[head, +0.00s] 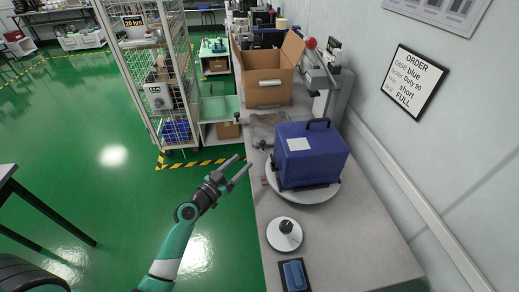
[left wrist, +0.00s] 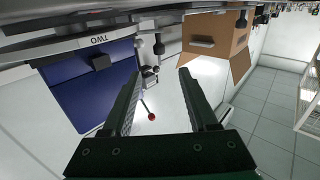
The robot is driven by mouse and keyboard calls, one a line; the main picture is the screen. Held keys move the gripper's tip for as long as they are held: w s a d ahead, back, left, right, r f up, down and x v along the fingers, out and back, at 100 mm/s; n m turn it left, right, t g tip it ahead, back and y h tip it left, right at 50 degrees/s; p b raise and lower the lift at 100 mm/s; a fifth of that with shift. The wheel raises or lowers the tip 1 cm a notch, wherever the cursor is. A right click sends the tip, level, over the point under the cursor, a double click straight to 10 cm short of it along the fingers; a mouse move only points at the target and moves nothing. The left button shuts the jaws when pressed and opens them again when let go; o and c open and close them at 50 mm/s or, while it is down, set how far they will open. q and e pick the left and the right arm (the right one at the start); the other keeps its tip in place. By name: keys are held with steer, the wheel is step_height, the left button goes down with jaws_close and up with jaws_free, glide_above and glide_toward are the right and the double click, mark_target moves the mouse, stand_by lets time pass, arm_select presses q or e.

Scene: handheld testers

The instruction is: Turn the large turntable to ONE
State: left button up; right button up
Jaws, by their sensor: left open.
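The large turntable (head: 325,193) is a pale disc on the bench, with a blue case (head: 312,160) with a handle and a white label standing on it. In the left wrist view the picture is turned over, and an upside-down label TWO (left wrist: 98,40) shows on a grey band beside the blue case (left wrist: 95,88). My left gripper (head: 243,163) is open and empty, just left of the turntable near the bench's left edge, apart from the case. Its two spread fingers (left wrist: 161,75) have nothing between them. My right gripper is not in view.
A smaller white disc with a black knob (head: 285,231) and a blue block on a dark pad (head: 294,275) are nearer on the bench. An open cardboard box (head: 264,92) and a red-knobbed lever (head: 310,43) stand behind. A wire cage trolley (head: 160,85) stands left; green floor is free.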

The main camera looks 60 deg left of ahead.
mark_target(261, 144)
arm_select(q)
steer(key=b+x, duration=0.1)
steer(key=x, duration=0.9)
steer(key=shift+f+b, duration=0.1)
steer(key=shift+b, duration=0.25)
steer(key=shift+w+a, duration=0.2)
steer(key=shift+w, duration=0.35)
steer(key=shift+c, duration=0.2)
jaws_close()
